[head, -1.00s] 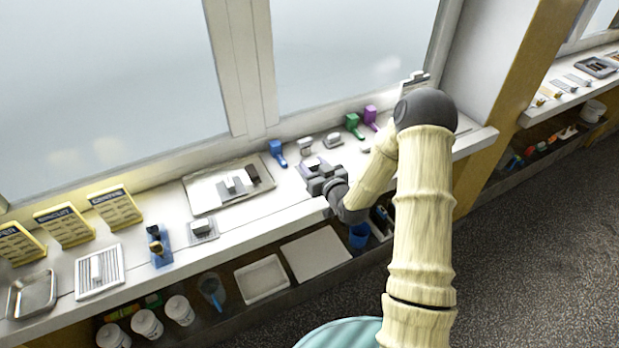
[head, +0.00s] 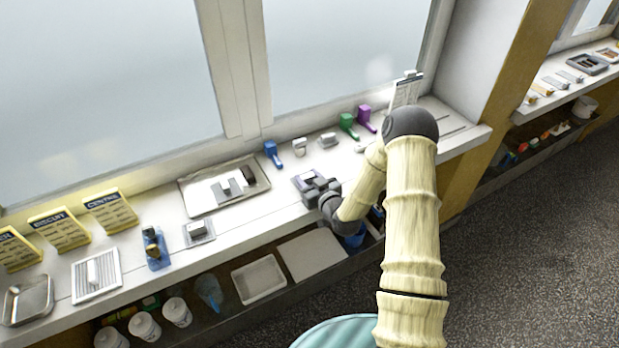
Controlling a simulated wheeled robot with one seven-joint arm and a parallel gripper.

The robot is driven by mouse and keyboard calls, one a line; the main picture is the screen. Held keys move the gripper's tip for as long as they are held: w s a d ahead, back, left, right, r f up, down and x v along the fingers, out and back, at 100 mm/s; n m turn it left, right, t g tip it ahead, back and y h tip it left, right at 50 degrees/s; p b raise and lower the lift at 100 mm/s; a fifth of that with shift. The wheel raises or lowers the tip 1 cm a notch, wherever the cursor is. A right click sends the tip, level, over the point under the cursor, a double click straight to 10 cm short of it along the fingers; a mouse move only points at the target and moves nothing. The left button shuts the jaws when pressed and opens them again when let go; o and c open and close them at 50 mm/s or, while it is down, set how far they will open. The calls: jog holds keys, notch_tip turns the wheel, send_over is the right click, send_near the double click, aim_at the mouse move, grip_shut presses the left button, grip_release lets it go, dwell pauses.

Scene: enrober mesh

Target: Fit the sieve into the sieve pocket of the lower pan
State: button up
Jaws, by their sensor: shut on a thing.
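My gripper (head: 314,187) is low over the front half of the counter, right of the metal tray. It is shut on a small piece that I take for the sieve, mostly hidden by the fingers and wrist. A flat purple-grey piece with a pale top (head: 303,178) shows just beyond the fingertips. I cannot tell where the sieve ends and the lower pan begins, nor whether they touch. The sieve pocket cannot be made out.
A metal tray (head: 188,205) with several blocks lies to the left. Blue (head: 272,154), green (head: 348,124) and purple (head: 365,118) tools stand along the window side. A grey block on a plate (head: 198,233) and a blue stand (head: 156,250) are further left. The counter (head: 262,217) is bare in front.

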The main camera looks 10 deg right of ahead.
jog(key=shift+f, duration=0.15)
jog(key=o, duration=1)
jog(key=shift+r, duration=0.25)
jog(key=b+v, duration=0.2)
jog(key=v, duration=1)
jog(key=shift+a, duration=0.1)
